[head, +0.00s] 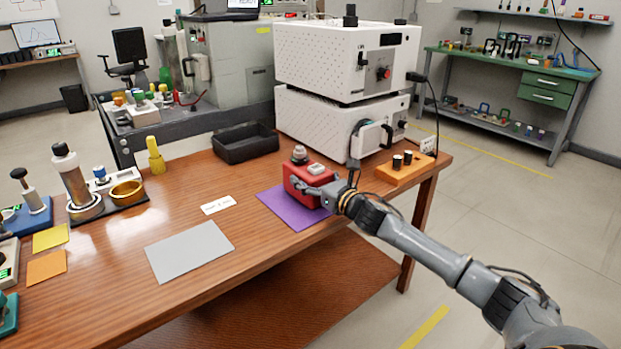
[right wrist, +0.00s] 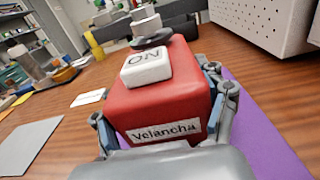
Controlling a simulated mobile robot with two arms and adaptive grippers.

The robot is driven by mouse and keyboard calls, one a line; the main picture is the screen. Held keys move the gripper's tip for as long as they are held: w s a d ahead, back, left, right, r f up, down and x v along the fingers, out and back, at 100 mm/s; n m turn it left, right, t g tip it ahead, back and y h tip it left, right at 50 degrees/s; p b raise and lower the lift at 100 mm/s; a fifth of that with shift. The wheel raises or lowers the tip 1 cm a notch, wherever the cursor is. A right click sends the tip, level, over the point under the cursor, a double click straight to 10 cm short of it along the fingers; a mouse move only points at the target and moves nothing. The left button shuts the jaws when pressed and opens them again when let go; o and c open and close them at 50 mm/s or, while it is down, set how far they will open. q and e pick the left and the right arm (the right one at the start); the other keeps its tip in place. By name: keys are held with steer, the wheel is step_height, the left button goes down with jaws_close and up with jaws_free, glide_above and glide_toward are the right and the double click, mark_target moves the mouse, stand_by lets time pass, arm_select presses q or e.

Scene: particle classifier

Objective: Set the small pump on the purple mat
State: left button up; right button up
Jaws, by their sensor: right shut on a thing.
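The small pump (head: 304,182) is a red box with a white "ON" switch and a round grey-white fitting on top. It is over the purple mat (head: 283,211) near the table's right part. My right gripper (head: 312,192) is shut on the pump. In the right wrist view the fingers (right wrist: 165,125) hold the sides of the pump (right wrist: 160,85), and its label reads "Velancha". The purple mat (right wrist: 250,125) shows to its right there. The pump looks upright; I cannot tell whether its base touches the mat. My left gripper is not in view.
A grey mat (head: 189,250) and a white label card (head: 218,204) lie to the left. A black tray (head: 245,142) and stacked white units (head: 335,125) stand behind. An orange block with black knobs (head: 405,168) is close on the right.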

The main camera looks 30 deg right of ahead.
steer(key=shift+r, duration=0.1)
steer(key=o, duration=1.8)
